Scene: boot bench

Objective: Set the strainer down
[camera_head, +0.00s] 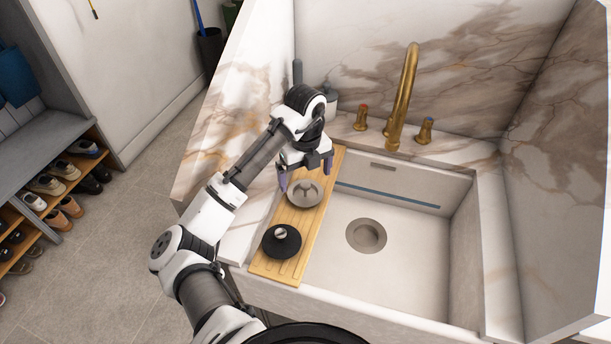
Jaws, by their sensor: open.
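A grey round strainer (305,198) with a raised middle appears to lie on the wooden board (262,266) along the left side of the sink. My gripper (305,177) is open just above and behind it, with its two purple-grey fingers spread apart. The fingers do not appear to close on the strainer. I cannot tell whether a fingertip touches its rim. My gripper's body hides the part of the board behind the strainer.
A black round lid-like piece with a pale knob (281,234) sits nearer on the board. The white sink basin (400,260) has a drain (367,236) and a blue strip (388,194). A brass faucet (404,95) stands behind. A dark upright object (297,72) stands behind my gripper.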

